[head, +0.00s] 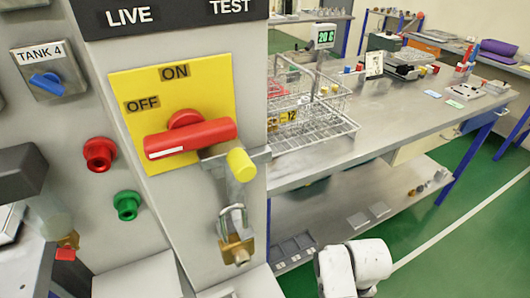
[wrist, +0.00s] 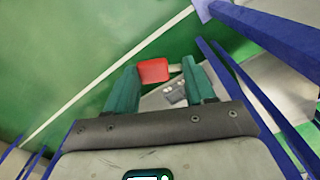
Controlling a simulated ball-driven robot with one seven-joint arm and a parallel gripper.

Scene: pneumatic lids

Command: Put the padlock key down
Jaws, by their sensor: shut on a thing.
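In the wrist view my gripper (wrist: 160,68) has its two green fingers on either side of a red piece (wrist: 153,70), which looks like the head of the padlock key. The gripper is shut on it. A pale bit shows at its right, too small to make out. Floor and a shelf lie beyond and below it. In the head view, neither the gripper fingers nor the held key can be made out. A brass padlock (head: 237,250) hangs by its shackle below the red switch handle (head: 190,139) on the panel.
A steel workbench (head: 390,130) stands at the right, with a wire basket (head: 310,100) at its near left end. Its lower shelf (head: 330,225) holds small trays. A yellow-capped peg (head: 240,164) sticks out from the panel. Green floor (head: 470,240) is clear at the right.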

